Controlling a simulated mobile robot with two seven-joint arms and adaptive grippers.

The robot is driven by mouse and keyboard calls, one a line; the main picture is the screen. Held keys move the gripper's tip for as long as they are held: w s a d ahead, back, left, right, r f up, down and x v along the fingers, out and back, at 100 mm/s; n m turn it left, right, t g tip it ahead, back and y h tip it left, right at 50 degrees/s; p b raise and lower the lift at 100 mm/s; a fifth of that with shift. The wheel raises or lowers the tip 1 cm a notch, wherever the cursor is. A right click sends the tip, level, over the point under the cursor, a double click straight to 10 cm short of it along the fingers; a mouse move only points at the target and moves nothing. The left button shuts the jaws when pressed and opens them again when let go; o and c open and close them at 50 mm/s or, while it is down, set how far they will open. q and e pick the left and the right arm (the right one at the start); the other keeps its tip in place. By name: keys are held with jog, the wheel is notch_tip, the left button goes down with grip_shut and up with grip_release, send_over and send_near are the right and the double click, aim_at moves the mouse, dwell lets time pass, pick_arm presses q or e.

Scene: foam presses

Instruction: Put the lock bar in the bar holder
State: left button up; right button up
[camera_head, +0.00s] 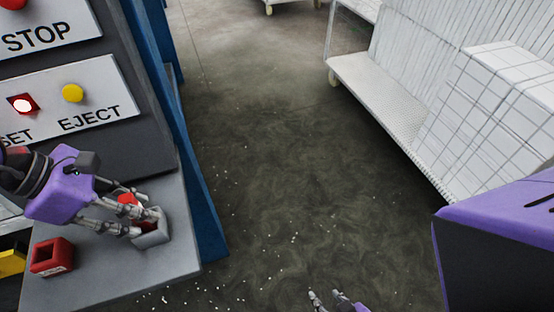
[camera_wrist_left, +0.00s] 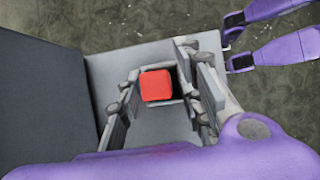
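The red lock bar (camera_wrist_left: 157,86) shows as a red block in the left wrist view, at the grey bar holder (camera_wrist_left: 163,103). In the head view, the red bar (camera_head: 128,199) is partly hidden by my fingers and the grey holder (camera_head: 152,234) stands on the ledge. The bar looks upright at the holder's opening; how deep it sits I cannot tell. My left gripper (camera_head: 140,213) is around the bar and holder, its fingers apart with small gaps beside the bar. My right gripper (camera_head: 328,299) is at the bottom edge, fingers apart and empty.
A red open-topped holder (camera_head: 52,257) stands on the grey ledge (camera_head: 95,285), left of the grey one. A yellow object (camera_head: 11,262) is at the left edge. The panel with EJECT button (camera_head: 72,93) rises behind. A white rack cart (camera_head: 385,100) stands right; floor between is clear.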

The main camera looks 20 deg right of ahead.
jog(key=shift+w+r, duration=0.15)
jog(key=shift+w, duration=0.15)
pick_arm(q)
jog(key=v, duration=1.2)
jog(key=shift+r, duration=0.25)
pick_arm(e)
jog(key=shift+s+d+f, duration=0.1)
jog(key=shift+f, duration=0.15)
jog(key=shift+w+a+r, duration=0.2)
jog(key=shift+w+a, duration=0.1)
jog(key=shift+w, duration=0.45)
pick_arm(q)
jog(key=shift+o, duration=0.5)
pick_arm(e)
jog(key=shift+w+d, duration=0.1)
